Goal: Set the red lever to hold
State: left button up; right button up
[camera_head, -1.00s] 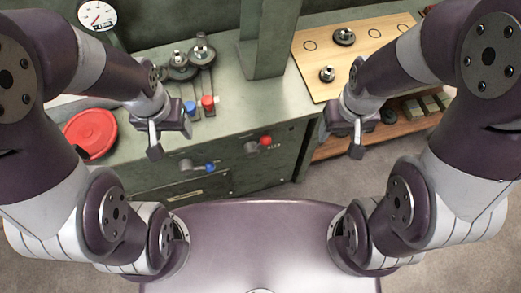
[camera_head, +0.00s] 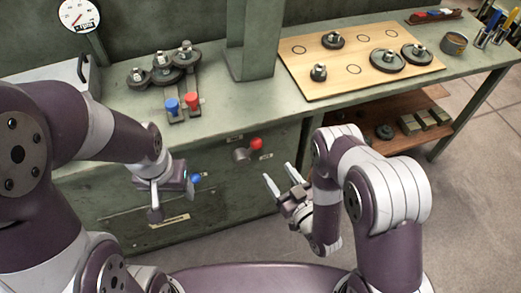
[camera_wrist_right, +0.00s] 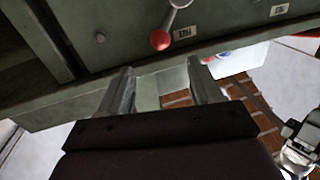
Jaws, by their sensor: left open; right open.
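The red lever has a red knob (camera_head: 255,144) on the front panel of the green bench, with its hub to the left of the knob. My right gripper (camera_head: 279,175) is open and empty, in front of and below the red knob. Its two fingers (camera_wrist_right: 160,72) point at the panel, apart from the knob. My left gripper (camera_head: 173,201) is open, near the blue knob (camera_head: 195,178) lower on the panel, partly hiding that lever.
A blue and a red handle (camera_head: 192,101) stand on the bench top by several gears (camera_head: 162,68). A wooden board (camera_head: 375,85) with gears lies to the right. A wooden shelf (camera_head: 400,132) is under the bench. A gauge (camera_head: 79,14) stands at the back left.

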aim_at(259, 147)
jog(key=x, duration=1.1)
jog(key=shift+w+a, duration=0.1)
jog(key=shift+w, duration=0.05)
grip_shut()
